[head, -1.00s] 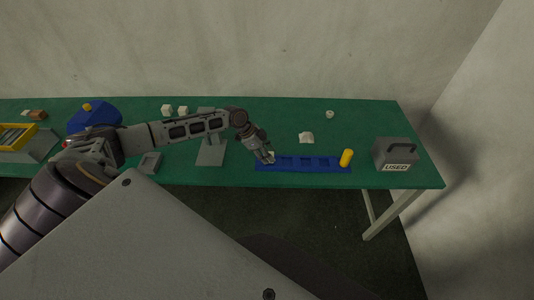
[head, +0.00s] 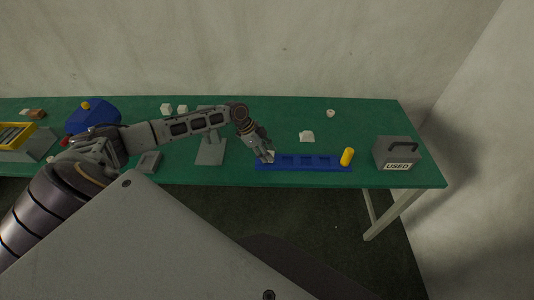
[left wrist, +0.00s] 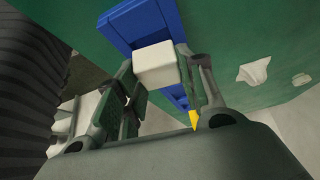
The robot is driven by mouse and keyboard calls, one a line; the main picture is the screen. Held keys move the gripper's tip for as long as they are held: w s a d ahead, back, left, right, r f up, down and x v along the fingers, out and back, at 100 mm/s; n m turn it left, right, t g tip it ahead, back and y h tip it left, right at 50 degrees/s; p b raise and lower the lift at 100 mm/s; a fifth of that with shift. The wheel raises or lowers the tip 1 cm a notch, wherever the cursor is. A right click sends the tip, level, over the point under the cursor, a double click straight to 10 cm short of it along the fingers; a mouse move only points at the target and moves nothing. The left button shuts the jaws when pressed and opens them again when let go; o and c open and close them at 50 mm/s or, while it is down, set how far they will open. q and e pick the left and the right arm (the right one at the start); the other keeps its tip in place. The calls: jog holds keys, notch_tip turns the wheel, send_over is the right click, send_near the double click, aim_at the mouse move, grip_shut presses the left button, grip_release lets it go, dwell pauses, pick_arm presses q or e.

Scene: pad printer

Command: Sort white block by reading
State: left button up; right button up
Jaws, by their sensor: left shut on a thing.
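A white block (left wrist: 156,64) is held between the fingers of my left gripper (left wrist: 160,88) in the left wrist view. In the head view my left gripper (head: 266,157) is at the left end of the blue slotted tray (head: 319,169), with the block (head: 270,154) partly hidden by its fingers. The tray also shows behind the block in the left wrist view (left wrist: 113,22). I cannot tell whether the block touches the tray. Two more white blocks (head: 166,109) (head: 183,110) stand at the back of the green table. My right gripper is not in view.
A yellow cylinder (head: 347,157) stands at the tray's right end. A grey box marked USED (head: 396,154) stands at the table's right. A white lump (head: 307,136) and a small white ring (head: 331,113) lie behind the tray. A grey stand (head: 210,152) is left of the gripper.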

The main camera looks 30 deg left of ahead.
pick_arm(q)
jog(key=shift+m+g+h+b, duration=0.3)
jog(key=shift+m+g+b, duration=0.9)
jog(key=shift+m, duration=0.8)
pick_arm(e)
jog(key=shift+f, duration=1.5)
pick_arm(q)
jog(key=shift+b, duration=0.3)
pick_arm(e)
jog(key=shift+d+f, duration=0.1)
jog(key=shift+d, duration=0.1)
pick_arm(q)
jog(key=shift+m, duration=0.4)
jog(key=shift+b, duration=0.3)
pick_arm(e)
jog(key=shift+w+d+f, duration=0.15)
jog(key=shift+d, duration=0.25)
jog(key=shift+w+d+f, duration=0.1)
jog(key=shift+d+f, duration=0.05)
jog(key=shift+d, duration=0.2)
pick_arm(q)
jog(key=shift+m+g+b, duration=0.4)
jog(key=shift+m+g, duration=0.1)
jog(key=shift+m, duration=0.4)
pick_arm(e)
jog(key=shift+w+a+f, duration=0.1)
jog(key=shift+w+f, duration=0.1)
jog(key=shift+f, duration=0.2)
